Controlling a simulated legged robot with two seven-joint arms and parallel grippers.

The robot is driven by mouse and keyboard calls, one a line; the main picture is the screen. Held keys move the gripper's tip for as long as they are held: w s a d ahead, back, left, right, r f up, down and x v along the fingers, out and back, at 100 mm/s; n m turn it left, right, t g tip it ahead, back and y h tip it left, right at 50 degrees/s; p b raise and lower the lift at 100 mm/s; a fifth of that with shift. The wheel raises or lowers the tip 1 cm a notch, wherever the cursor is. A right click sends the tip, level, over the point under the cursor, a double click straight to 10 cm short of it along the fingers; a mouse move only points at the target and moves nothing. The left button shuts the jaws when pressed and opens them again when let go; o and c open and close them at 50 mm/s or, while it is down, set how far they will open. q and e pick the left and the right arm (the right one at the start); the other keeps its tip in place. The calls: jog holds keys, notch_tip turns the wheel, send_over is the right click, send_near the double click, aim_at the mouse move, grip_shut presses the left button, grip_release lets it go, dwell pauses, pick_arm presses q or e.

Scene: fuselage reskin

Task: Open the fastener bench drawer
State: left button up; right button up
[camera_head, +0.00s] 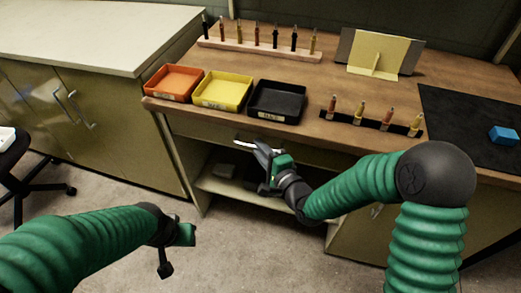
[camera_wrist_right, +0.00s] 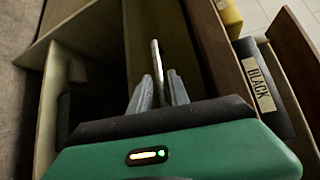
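The fastener bench drawer (camera_head: 205,130) is a flat olive front under the wooden bench top, and it looks closed in the head view. Its pale bar handle (camera_head: 243,144) sticks out at the front; it also shows in the right wrist view (camera_wrist_right: 156,65). My right gripper (camera_head: 262,152) is at the handle. In the right wrist view its two grey fingers (camera_wrist_right: 161,88) stand on either side of the bar, with a small gap visible. My left gripper (camera_head: 176,255) hangs low at the left, away from the bench, and its fingers are unclear.
Orange (camera_head: 173,82), yellow (camera_head: 222,90) and black (camera_head: 276,101) bins stand along the bench's front edge, above the drawer. Two racks of fasteners (camera_head: 260,46) (camera_head: 370,122) and a blue block (camera_head: 503,135) are on top. An open shelf (camera_head: 225,187) lies below. Floor in front is clear.

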grip_shut()
jog(key=shift+s+f, duration=0.1)
jog(key=shift+f, duration=0.05)
dwell(0.9)
